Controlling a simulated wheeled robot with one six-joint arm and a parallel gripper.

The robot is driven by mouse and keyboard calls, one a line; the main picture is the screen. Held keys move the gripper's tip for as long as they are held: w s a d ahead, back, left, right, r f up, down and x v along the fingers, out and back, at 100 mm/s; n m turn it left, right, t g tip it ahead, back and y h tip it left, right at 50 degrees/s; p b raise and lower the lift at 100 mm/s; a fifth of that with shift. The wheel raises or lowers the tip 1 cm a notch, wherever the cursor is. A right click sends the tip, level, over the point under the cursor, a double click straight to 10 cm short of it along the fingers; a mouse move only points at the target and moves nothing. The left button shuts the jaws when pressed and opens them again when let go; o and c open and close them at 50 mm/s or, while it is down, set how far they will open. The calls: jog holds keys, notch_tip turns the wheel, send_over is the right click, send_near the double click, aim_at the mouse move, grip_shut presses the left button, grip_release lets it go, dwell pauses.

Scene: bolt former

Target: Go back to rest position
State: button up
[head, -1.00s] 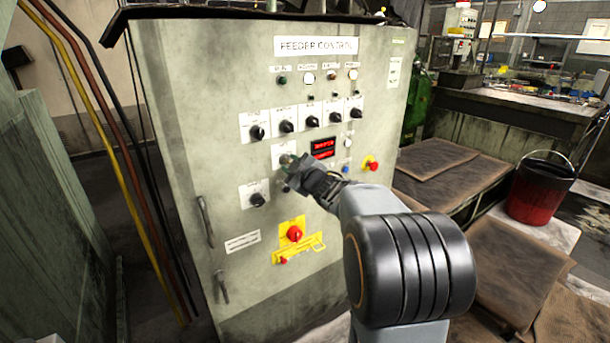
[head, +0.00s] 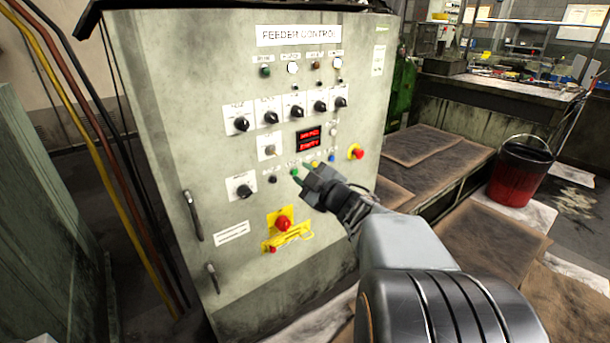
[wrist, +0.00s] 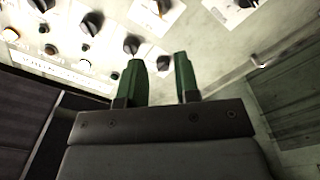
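My gripper (head: 302,176) is in front of the feeder control cabinet (head: 160,150), at the height of the lower row of small buttons in the head view. In the wrist view its two green fingers (wrist: 158,80) stand apart with nothing between them. Behind the fingers the panel shows black rotary knobs (wrist: 131,45) on white plates. In the head view a knob (head: 270,150) on a white plate is clear of the gripper, up and left of it. The gripper hides a small part of the panel.
A red emergency stop (head: 283,223) on a yellow plate sits below the gripper, another (head: 356,152) to its right. Door handles (head: 193,215) stick out at left. At right are brown mats (head: 435,145), a red bucket (head: 522,172) and a workbench (head: 500,90).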

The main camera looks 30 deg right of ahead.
dwell(0.4)
jog(key=s+d+f+m+g+h+p, duration=0.4)
jog(key=s+d+f+m+g+h, duration=0.2)
jog(key=m+g+h, duration=0.3)
jog(key=s+a+r+g+y+p, duration=0.1)
jog(key=s+a+r+y+p, duration=0.1)
jog(key=a, duration=0.4)
jog(key=s+a+r+m+g+y+p, duration=0.1)
jog(key=s+a+r+g+y+p, duration=0.1)
jog(key=s+a+r+p, duration=0.2)
jog(key=s+a+r+g+y+p, duration=0.2)
jog(key=s+a+r+p, duration=0.2)
jog(key=a+p, duration=0.3)
jog(key=a, duration=0.3)
jog(key=shift+s+y+p, duration=0.2)
jog(key=shift+y+p, duration=0.2)
